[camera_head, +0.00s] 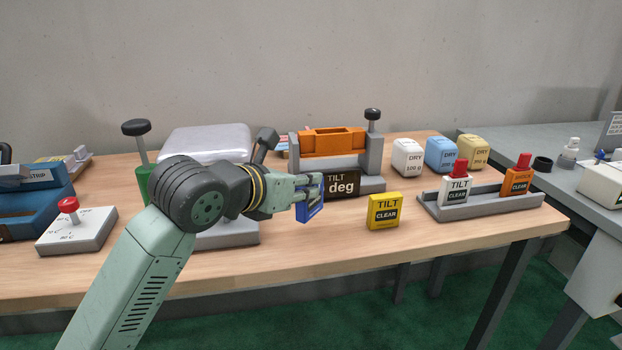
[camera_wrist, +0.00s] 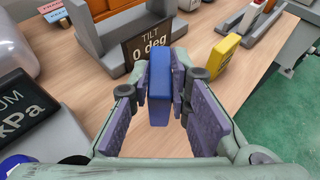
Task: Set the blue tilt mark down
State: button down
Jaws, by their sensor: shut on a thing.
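The blue tilt mark (camera_head: 311,208) is a small blue block held between the fingers of my gripper (camera_head: 312,186). In the wrist view the blue tilt mark (camera_wrist: 159,92) stands between the two purple finger pads of my gripper (camera_wrist: 160,90), which are shut on it. In the head view it hangs in front of the tilt stand's dark display (camera_head: 342,182), covering part of it. The display reads "TILT 0 deg" in the wrist view. Whether the mark's bottom touches the wooden table (camera_head: 330,240) is not clear.
A yellow tilt mark (camera_head: 384,211) stands on the table to the right. A grey rack (camera_head: 495,203) holds a white mark (camera_head: 455,192) and an orange mark (camera_head: 517,183). Several DRY blocks (camera_head: 407,157) stand behind. The table between the blue and yellow marks is bare.

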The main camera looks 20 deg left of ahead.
jog(key=w, duration=0.1)
jog(key=w+p, duration=0.1)
jog(key=w, duration=0.3)
jog(key=shift+w+d+f, duration=0.15)
jog(key=shift+w+f, duration=0.05)
jog(key=shift+f, duration=0.05)
notch_tip(320, 180, down, 3)
jog(key=shift+r+p, duration=0.1)
jog(key=shift+p, duration=0.8)
jog(key=shift+f, duration=0.35)
jog(key=shift+f+b, duration=0.25)
jog(key=shift+b, duration=0.15)
jog(key=c, duration=1.5)
grip_release()
jog(key=shift+r, duration=0.2)
